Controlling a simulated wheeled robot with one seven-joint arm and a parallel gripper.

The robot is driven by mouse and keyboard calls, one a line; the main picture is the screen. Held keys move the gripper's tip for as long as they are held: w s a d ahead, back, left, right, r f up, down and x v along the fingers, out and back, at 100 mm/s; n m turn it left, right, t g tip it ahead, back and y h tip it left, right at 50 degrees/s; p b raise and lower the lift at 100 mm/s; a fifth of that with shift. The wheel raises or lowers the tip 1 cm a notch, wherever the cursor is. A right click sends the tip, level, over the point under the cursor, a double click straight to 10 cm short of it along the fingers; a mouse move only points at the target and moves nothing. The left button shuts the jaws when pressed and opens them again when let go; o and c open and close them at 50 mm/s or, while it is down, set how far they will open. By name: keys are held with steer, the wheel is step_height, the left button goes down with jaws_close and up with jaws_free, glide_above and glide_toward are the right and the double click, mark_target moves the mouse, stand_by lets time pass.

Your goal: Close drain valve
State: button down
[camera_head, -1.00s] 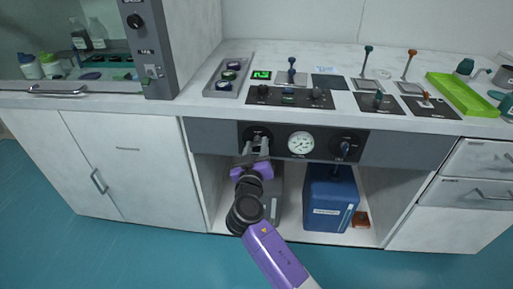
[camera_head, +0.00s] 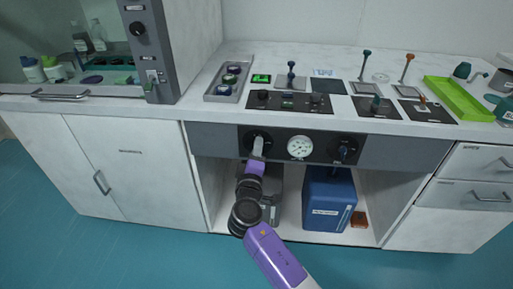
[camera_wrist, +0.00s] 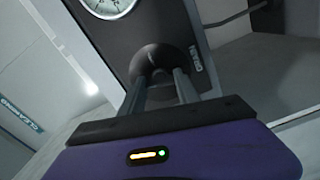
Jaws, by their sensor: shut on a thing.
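The black left valve knob (camera_head: 248,138) sits on the dark front panel (camera_head: 320,153) below the counter, left of the white round gauge (camera_head: 300,147). My gripper (camera_head: 258,145) reaches up to it from below. In the wrist view my gripper (camera_wrist: 162,78) has its two fingers on either side of the dark knob (camera_wrist: 155,55), shut on it. A small label (camera_wrist: 196,58) is beside the knob, too small to read surely. The fingers hide much of the knob's handle in the head view.
A second valve (camera_head: 344,150) is right of the gauge. Below the panel, an open bay holds a blue canister (camera_head: 329,198) and a grey container (camera_head: 269,205) partly behind my arm. A white cupboard (camera_head: 140,165) stands left and drawers (camera_head: 478,188) right.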

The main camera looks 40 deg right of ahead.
steer(key=shift+a+n+p, duration=0.1)
steer(key=shift+n+p, duration=0.4)
steer(key=shift+n, duration=0.8)
steer(key=c, duration=0.9)
jaws_free()
steer(key=v, duration=0.7)
steer(key=shift+s+a, duration=0.25)
steer(key=shift+a, duration=0.05)
steer(key=shift+w, duration=0.1)
